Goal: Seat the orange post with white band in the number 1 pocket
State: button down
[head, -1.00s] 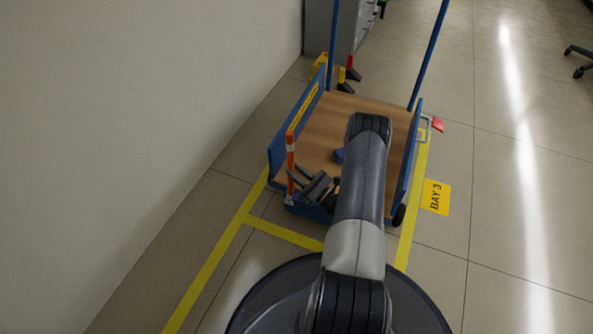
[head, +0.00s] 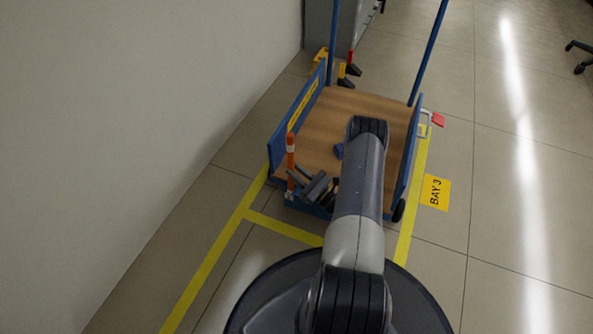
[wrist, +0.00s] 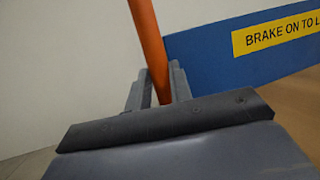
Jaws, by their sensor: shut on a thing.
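The orange post (head: 291,158) has a white band near its top and stands close to upright at the trolley's near left corner in the head view. My gripper (head: 296,181) is shut on the post, well below the band. In the wrist view, the orange shaft (wrist: 147,45) rises, slightly tilted, from between the two fingers (wrist: 158,88). The band is out of that view. I cannot make out a number 1 pocket or its label. My gripper and arm hide part of the trolley's near edge, and how the post's lower end sits is unclear.
The blue trolley (head: 295,118) has a wooden deck (head: 345,103), raised side boards and tall poles. A small blue object (head: 338,151) lies on the deck. A red-tipped and a yellow-tipped post (head: 343,72) stand beyond it. A wall is at left; open floor lies right.

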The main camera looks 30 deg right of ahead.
jog(key=shift+f, duration=2.05)
